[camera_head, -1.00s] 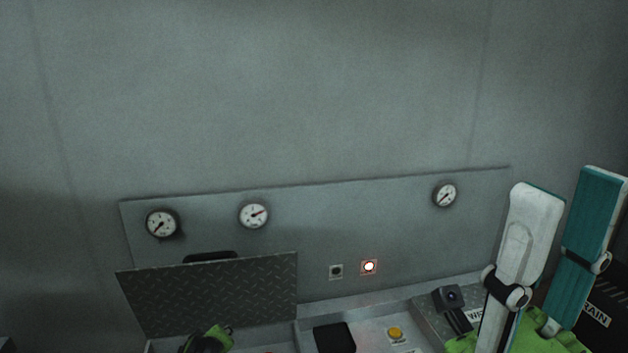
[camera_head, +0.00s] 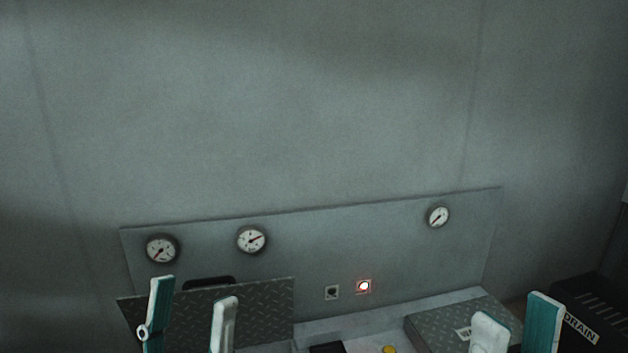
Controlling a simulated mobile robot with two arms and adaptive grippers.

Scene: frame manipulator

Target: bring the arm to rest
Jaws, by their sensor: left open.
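My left gripper (camera_head: 192,300) is at the lower left, its teal finger and its white finger pointing up with a gap between them. It is open and empty, in front of the raised treadplate lid (camera_head: 262,308). My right gripper (camera_head: 518,315) is at the lower right, with a white finger and a teal finger pointing up and apart. It looks open, with nothing between the fingers, in front of the lying treadplate lid (camera_head: 440,318). The lower parts of both grippers and the arms are cut off by the bottom edge.
A grey back panel carries three gauges (camera_head: 252,239), a dark socket (camera_head: 332,292) and a lit red-rimmed light (camera_head: 364,286). A yellow button (camera_head: 389,350) shows at the bottom. A dark bin marked DRAIN (camera_head: 590,300) stands at the right. The wall above is bare.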

